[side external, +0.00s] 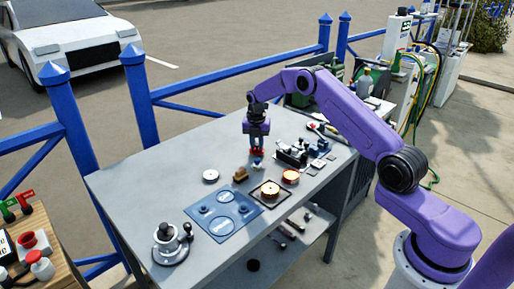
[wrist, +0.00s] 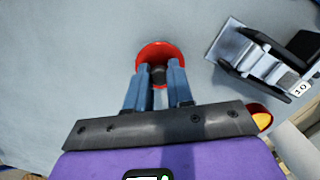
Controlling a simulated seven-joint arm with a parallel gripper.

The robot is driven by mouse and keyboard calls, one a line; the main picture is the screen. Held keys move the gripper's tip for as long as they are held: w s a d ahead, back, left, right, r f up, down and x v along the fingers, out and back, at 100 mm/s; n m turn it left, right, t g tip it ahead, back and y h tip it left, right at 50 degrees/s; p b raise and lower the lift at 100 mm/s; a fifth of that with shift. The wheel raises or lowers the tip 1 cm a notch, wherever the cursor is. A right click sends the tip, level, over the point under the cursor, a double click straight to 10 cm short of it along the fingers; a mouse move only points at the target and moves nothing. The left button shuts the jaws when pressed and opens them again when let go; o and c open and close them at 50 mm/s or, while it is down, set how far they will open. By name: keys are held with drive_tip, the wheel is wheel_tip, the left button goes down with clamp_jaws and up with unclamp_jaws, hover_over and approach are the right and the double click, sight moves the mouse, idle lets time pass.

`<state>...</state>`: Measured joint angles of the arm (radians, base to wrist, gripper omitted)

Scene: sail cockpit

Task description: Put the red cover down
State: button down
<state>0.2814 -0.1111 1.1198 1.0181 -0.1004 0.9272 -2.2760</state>
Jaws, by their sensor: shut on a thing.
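The red cover (side external: 258,152) hangs under the fingers of my gripper (side external: 257,146), over the grey workbench (side external: 135,185). In the wrist view the cover (wrist: 152,50) is a round red piece, and the blue-grey fingertips of my gripper (wrist: 159,72) close on a dark knob at its middle. The fingers hide its near part. A small blue and white piece (side external: 257,164) shows just below the cover in the side view. I cannot tell how large the gap between the cover and the bench is.
A black and silver fixture (side external: 290,152) stands right of my gripper. A copper-rimmed dish (side external: 290,177), a gold round part (side external: 270,189), a brown block (side external: 240,174) and a white disc (side external: 210,176) lie nearer. A blue mat (side external: 221,228) lies in front. The bench's left side is clear.

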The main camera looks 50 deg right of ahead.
sight(256, 152)
drive_tip(key=shift+f, duration=0.75)
drive_tip(key=c, duration=1)
unclamp_jaws()
drive_tip(key=shift+f, duration=0.15)
wheel_tip(256, 152, up, 12)
drive_tip(key=a, duration=0.1)
drive_tip(key=shift+s+a, duration=0.15)
drive_tip(key=shift+s, duration=0.3)
